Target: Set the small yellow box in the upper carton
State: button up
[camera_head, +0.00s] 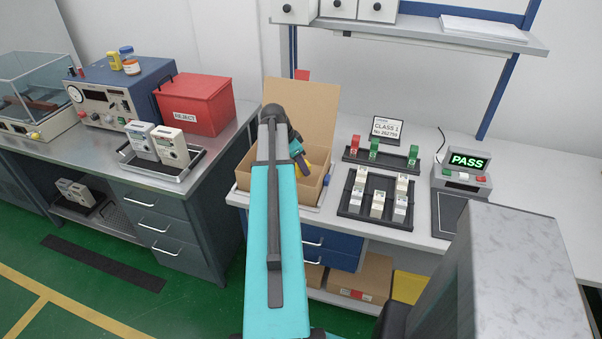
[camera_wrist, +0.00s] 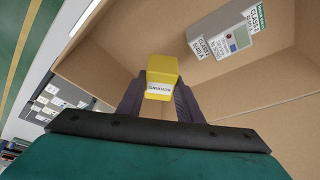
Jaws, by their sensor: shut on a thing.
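My gripper (camera_wrist: 160,95) is shut on the small yellow box (camera_wrist: 161,72), which carries a white label. In the head view my gripper (camera_head: 301,160) is partly hidden by my arm, and a bit of the yellow box (camera_head: 306,169) shows beyond it. The upper carton (camera_head: 311,191) stands open on the bench with its tall flap raised. The wrist view looks into the carton (camera_wrist: 125,50), with the box over its interior. I cannot tell whether the box touches the floor. A grey meter (camera_wrist: 222,30) with a class label lies inside, apart from the box.
A black tray (camera_head: 343,212) of several small meters stands right of the carton, with a rack (camera_head: 351,156) of red and green pieces behind it. A tester (camera_head: 463,172) reads PASS. A lower carton (camera_head: 360,278) sits on the shelf below. A red reject bin (camera_head: 196,105) stands left.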

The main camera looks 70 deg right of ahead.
aim_at(301, 172)
jog(key=shift+f+p, duration=0.5)
jog(key=shift+f, duration=1.35)
jog(key=shift+f, duration=0.15)
jog(key=o, duration=1)
jog(key=shift+o, duration=0.2)
jog(key=shift+r, duration=0.25)
jog(key=b+v, duration=0.3)
jog(key=v, duration=0.9)
